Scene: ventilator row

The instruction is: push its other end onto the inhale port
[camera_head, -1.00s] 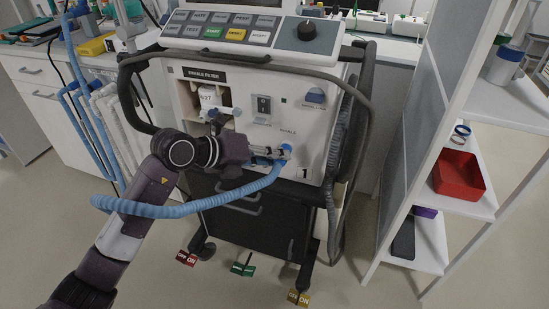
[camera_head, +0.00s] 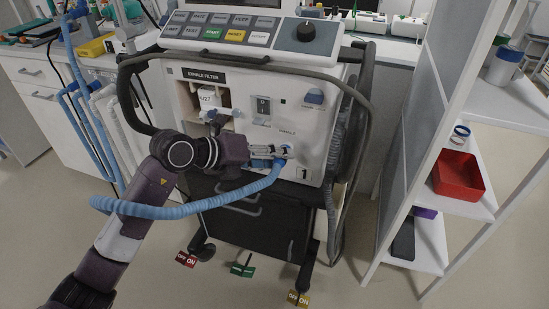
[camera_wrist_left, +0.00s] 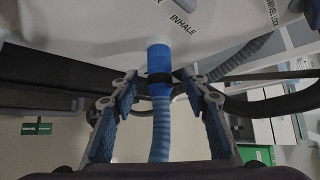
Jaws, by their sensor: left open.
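My left gripper (camera_head: 284,152) is at the port. In the wrist view its fingers (camera_wrist_left: 159,86) stand open on either side of the cuff, with gaps. My right gripper is not in view.
The exhale filter (camera_head: 212,100) sits left of the port. A white shelf unit with a red bin (camera_head: 458,176) stands at right. Coloured tags (camera_head: 243,270) are near the floor.

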